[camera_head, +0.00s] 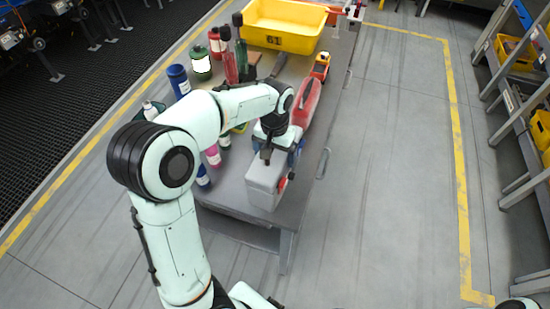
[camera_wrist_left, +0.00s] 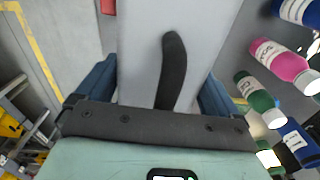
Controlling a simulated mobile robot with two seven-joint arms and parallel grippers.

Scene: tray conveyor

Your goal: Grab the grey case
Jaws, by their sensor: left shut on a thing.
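The grey case (camera_head: 264,186) is a light grey box at the near end of the grey table, below my left gripper (camera_head: 268,152). In the left wrist view the case (camera_wrist_left: 143,50) lies between the two blue fingers of my left gripper (camera_wrist_left: 155,92), with its curved black handle (camera_wrist_left: 173,65) in the middle. The left gripper is shut on the case. I cannot tell whether its underside touches the table. The gripper and wrist hide part of its top in the head view. My right gripper is not in view.
The table (camera_head: 234,188) also holds several bottles and cans along its left side, a red case (camera_head: 306,103), an orange tool (camera_head: 320,66) and a yellow bin (camera_head: 284,25) at the far end. Shelves (camera_head: 520,110) stand at the right. The floor between (camera_head: 390,150) is clear.

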